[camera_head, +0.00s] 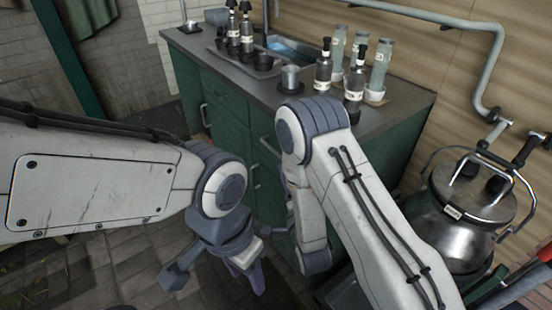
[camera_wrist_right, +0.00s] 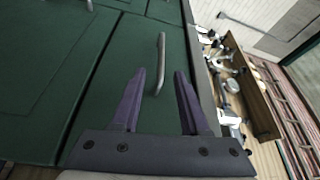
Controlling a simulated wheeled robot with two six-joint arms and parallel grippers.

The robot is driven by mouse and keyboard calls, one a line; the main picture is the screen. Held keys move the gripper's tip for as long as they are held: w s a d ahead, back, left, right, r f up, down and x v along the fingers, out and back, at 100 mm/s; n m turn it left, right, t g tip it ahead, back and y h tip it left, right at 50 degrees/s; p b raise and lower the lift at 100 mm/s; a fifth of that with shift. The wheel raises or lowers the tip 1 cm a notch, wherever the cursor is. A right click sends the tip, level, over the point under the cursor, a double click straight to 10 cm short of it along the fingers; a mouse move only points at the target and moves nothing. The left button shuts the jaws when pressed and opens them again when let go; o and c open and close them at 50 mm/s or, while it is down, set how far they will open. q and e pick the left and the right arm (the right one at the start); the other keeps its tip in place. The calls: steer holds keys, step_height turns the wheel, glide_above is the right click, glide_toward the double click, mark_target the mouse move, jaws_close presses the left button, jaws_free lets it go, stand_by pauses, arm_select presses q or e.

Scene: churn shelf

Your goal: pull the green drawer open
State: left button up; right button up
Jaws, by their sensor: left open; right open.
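The green drawer (camera_wrist_right: 115,80) is a flat panel in the right wrist view, just under the counter's edge. Its grey metal bar handle (camera_wrist_right: 160,65) stands out from the panel. My right gripper (camera_wrist_right: 159,72) is open, with a purple finger on either side of the handle in the picture. I cannot tell how deep the handle sits between them. In the head view my right arm hides most of that gripper and this part of the cabinet. My left gripper (camera_head: 247,276) is open and empty, low over the paved floor in front of the cabinet.
The green cabinet (camera_head: 222,118) has other handled fronts. Its dark counter (camera_head: 220,68) carries bottles, dark cups, a metal cup (camera_head: 290,78) and a sink (camera_head: 292,48). A steel churn (camera_head: 466,205) stands at the right. Open paving lies in front.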

mark_target(276, 151)
steer(key=x, duration=1)
steer(key=shift+w+r, duration=0.1)
steer(key=shift+w, duration=0.1)
jaws_close()
stand_by(1.1)
